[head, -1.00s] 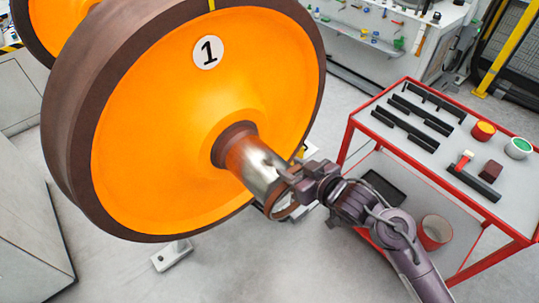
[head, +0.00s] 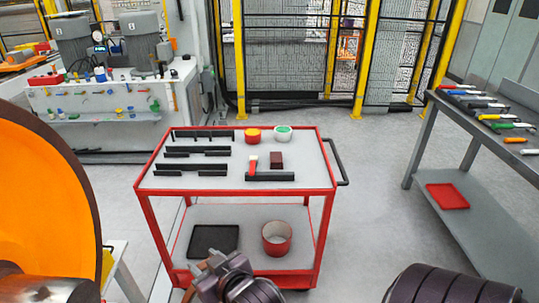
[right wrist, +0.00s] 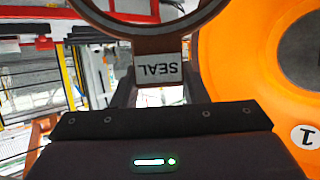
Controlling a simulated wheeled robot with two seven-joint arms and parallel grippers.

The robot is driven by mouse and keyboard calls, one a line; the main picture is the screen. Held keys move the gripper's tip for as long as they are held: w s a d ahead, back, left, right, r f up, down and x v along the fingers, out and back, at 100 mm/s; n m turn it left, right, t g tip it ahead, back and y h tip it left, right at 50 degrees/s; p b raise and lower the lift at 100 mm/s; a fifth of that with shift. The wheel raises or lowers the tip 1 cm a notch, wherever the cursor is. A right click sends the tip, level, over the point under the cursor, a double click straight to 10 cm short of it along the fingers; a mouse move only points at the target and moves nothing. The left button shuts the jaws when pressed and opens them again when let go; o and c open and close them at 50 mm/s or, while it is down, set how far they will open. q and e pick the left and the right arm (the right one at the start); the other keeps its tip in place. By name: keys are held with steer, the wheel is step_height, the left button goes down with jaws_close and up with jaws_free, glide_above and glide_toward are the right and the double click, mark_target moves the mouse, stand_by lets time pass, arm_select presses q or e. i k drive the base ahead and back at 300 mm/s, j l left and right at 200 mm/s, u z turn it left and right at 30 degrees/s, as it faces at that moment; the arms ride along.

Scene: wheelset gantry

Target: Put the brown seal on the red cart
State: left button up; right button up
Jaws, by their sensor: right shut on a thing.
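The red cart (head: 327,160) stands ahead, with a red frame and a bare grey top area between its parts. My right gripper (head: 208,280) is low in the head view, in front of the cart's lower shelf in the picture. In the right wrist view it is shut on the brown seal (right wrist: 158,72), a ring with a tab labelled "SEAL"; the upper part of the ring is cut off. In the head view the seal is mostly hidden or out of frame. My left gripper is not in view.
The cart top carries black slotted holders (head: 190,153), a red-yellow can (head: 253,136), a white-green can (head: 283,133) and a brown block (head: 276,160). The lower shelf holds a black tray (head: 213,241) and a red bucket (head: 277,240). An orange wheel (head: 40,210) is at left, a tool bench (head: 480,115) at right.

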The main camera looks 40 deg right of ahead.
mark_target(305, 163)
steer(key=l+z, duration=0.15)
steer(key=l, duration=0.3)
steer(key=i+l+z, duration=0.1)
steer(key=l, duration=0.35)
steer(key=i+l+z, duration=0.15)
steer(key=l, duration=0.3)
steer(key=i+l+z, duration=0.15)
steer(key=l, duration=0.25)
steer(key=i+l+z, duration=0.1)
steer(key=l, duration=0.3)
steer(key=i+l+z, duration=0.15)
steer(key=l, duration=0.25)
steer(key=i, duration=0.1)
